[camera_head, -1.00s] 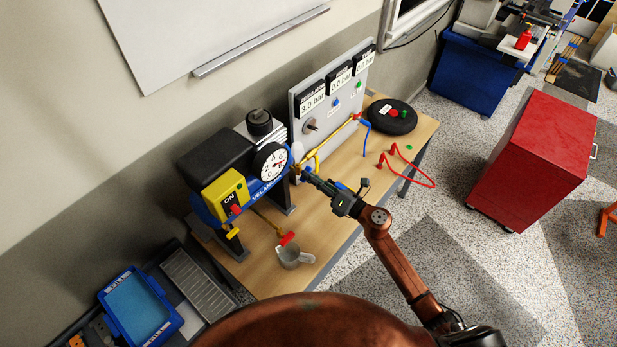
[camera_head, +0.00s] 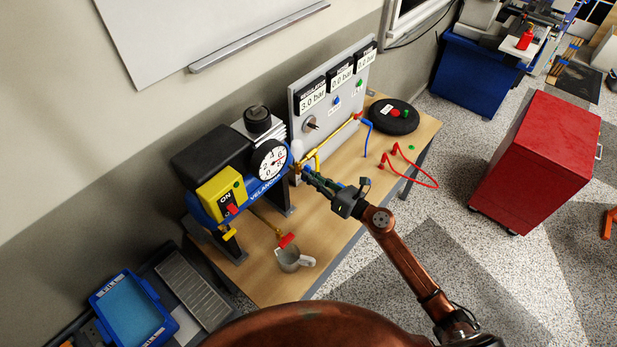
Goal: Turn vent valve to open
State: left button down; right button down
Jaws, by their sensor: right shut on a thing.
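A blue and yellow compressor (camera_head: 217,196) with a round dial gauge (camera_head: 269,159) stands on the wooden bench. My right gripper (camera_head: 302,172) is at its right end, beside the gauge, at a small brass fitting. It is shut on a small valve part there, which the fingers mostly hide. I cannot tell the valve's position. A brass line (camera_head: 340,133) runs along the panel to a valve with a blue handle (camera_head: 366,124). A red handle (camera_head: 287,240) sits on a lower brass pipe above a metal cup (camera_head: 290,259). My left gripper is not in view.
The grey panel (camera_head: 299,108) has displays reading 3.0, 0.0 and apparently 0.0 bar. A red hose (camera_head: 421,181) and a black disc (camera_head: 391,117) lie at the bench's right. A red cabinet (camera_head: 537,150) stands on the floor, with clear floor between it and the bench.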

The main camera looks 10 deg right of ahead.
jog(key=shift+f, duration=0.1)
jog(key=shift+f+n+b, duration=0.1)
jog(key=shift+n+b, duration=1.5)
jog(key=shift+n, duration=0.4)
jog(key=c, duration=2.5)
grip_release()
jog(key=o, duration=0.6)
jog(key=shift+r, duration=0.2)
jog(key=b+v, duration=0.1)
jog(key=v, duration=0.6)
jog(key=shift+b, duration=0.3)
